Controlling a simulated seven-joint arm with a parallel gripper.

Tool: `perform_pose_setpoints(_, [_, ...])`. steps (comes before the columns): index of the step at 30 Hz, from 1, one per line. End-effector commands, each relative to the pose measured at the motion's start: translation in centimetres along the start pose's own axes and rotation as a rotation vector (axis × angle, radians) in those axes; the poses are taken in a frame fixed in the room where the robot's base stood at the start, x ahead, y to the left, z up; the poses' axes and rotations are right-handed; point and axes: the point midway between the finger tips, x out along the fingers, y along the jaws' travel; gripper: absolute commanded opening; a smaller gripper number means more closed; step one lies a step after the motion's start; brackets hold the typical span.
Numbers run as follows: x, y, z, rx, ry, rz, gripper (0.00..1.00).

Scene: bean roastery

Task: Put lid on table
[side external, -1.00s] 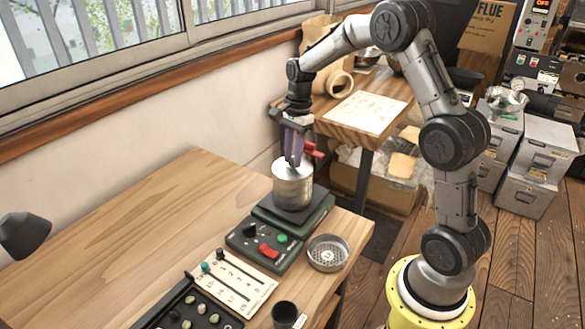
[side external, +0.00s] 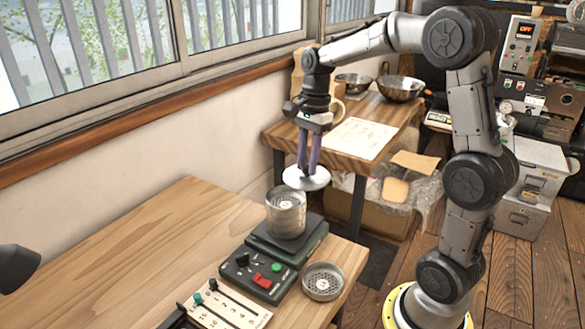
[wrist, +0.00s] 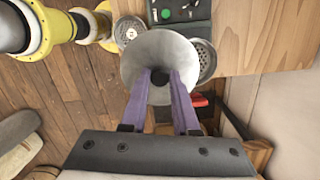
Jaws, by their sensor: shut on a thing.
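The lid (side external: 307,180) is a pale round disc with a dark knob, seen from above in the wrist view (wrist: 160,42). My gripper (side external: 309,168) has its purple fingers shut on the knob and holds the lid in the air. The lid is above and slightly right of the open metal can (side external: 286,216) in the side view, with a visible gap between them. In the wrist view the lid hides part of the can (wrist: 206,62). The wooden table (side external: 150,245) has a wide bare top left of the can.
The can stands on a dark scale (side external: 312,243) with a control panel (side external: 262,277) in front. A round perforated dish (side external: 322,282) sits near the table's right edge. A slider board (side external: 225,308) lies nearer the front. A second table (side external: 345,140) with paper stands behind.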

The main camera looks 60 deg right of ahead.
Motion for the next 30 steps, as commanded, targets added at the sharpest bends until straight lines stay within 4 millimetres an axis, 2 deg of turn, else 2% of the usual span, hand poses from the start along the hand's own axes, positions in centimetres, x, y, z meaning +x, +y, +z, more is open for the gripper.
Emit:
perform_pose_setpoints(3, [-1.1, 2.4, 0.4, 0.000, 0.001, -0.005, 0.00])
perform_pose_setpoints(9, [-2.2, 5.0, 0.9, 0.000, 0.000, -0.003, 0.00])
perform_pose_setpoints(12, [-2.5, 5.6, 0.9, -0.009, 0.000, -0.002, 0.00])
perform_pose_setpoints(16, [-2.0, 5.0, 0.8, -0.060, -0.001, 0.010, 0.00])
perform_pose_setpoints(19, [0.7, 5.6, 0.2, -0.120, -0.002, 0.022, 0.00])
perform_pose_setpoints(22, [3.8, 7.2, -1.1, -0.148, -0.003, 0.025, 0.00])
perform_pose_setpoints(27, [9.3, 12.1, -3.4, -0.142, -0.004, 0.024, 0.00])
perform_pose_setpoints(30, [11.8, 15.2, -4.1, -0.115, -0.003, 0.018, 0.00])
